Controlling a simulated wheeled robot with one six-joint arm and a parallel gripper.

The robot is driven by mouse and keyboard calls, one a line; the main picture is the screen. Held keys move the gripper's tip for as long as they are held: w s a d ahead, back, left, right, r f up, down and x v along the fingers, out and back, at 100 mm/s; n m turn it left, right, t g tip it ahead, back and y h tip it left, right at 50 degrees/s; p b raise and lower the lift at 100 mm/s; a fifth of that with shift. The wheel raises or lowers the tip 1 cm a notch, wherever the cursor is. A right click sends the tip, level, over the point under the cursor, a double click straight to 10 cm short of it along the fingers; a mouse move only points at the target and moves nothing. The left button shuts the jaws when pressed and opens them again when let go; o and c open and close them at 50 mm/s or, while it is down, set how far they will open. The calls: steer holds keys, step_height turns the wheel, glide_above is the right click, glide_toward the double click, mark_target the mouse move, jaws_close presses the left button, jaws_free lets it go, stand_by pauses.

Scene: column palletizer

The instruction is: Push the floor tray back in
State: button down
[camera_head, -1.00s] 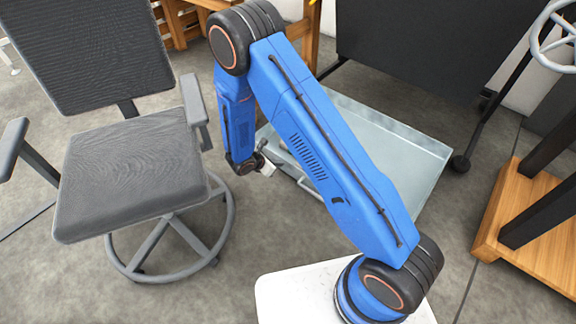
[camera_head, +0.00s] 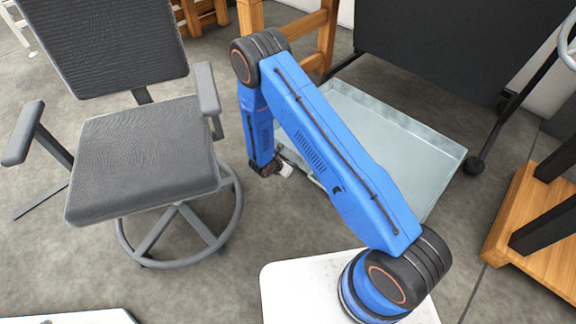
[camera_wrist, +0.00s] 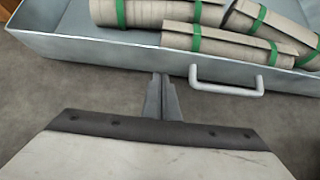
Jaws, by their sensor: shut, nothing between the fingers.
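The floor tray (camera_head: 410,140) is a pale grey-blue shallow metal box on the floor, partly behind my arm in the head view. In the wrist view its front wall (camera_wrist: 130,50) runs across the top, with a bar handle (camera_wrist: 228,91) on it. Several beige rolls (camera_wrist: 155,12) with green bands lie in it. My gripper (camera_wrist: 162,98) is shut and empty, its fingertips just in front of the front wall, left of the handle. Contact with the wall cannot be told. In the head view my gripper (camera_head: 286,169) is small, low beside the tray's near-left side.
A grey office chair (camera_head: 145,155) stands left of my arm. A dark panel (camera_head: 440,45) on a wheeled stand rises behind the tray. A wooden platform (camera_head: 540,230) is at the right. A white-topped object (camera_head: 75,317) shows at the bottom left. Bare floor lies between chair and tray.

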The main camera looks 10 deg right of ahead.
mark_target(304, 160)
steer(key=w+d, duration=0.1)
steer(key=w+d+f, duration=0.1)
steer(key=d, duration=0.1)
steer(key=shift+w+d, duration=0.15)
steer(key=shift+w, duration=0.15)
steer(key=shift+w+d, duration=0.2)
steer(key=shift+d, duration=0.1)
